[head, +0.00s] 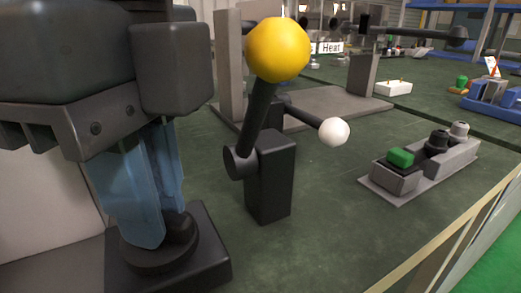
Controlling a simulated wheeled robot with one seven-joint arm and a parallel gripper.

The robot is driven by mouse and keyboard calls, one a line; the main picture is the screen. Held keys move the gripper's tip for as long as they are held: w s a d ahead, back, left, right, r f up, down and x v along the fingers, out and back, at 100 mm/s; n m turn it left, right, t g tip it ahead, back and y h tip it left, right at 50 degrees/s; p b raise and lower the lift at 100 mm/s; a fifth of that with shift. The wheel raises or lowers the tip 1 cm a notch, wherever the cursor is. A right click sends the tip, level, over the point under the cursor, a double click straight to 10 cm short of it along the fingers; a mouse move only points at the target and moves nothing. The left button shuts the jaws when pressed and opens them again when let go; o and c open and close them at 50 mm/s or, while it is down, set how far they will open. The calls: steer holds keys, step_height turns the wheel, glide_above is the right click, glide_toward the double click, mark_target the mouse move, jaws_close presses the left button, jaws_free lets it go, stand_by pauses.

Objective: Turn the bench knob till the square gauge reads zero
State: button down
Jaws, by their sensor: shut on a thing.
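The bench knob (176,237) is a dark round knob on a black block (215,262) at the lower left of the head view. My gripper (150,215) comes down on it from above, with its bluish see-through fingers shut around the knob's raised grip. The fingers hide part of the knob. No square gauge can be made out in this view, so its reading cannot be seen.
Right beside my gripper stands a lever with a yellow ball (278,50) and a white ball (333,132) on a dark post (272,180). A box with a green button (400,157) sits to the right. A "Heat" sign (330,48) is behind. Green bench surface between them is clear.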

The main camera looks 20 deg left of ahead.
steer(key=shift+n+p, duration=0.35)
steer(key=shift+n, duration=1.95)
steer(key=c, duration=1.1)
jaws_free()
steer(key=shift+r, duration=0.1)
step_height(320, 180, up, 8)
steer(key=shift+f+p, duration=0.2)
steer(key=shift+p, duration=0.8)
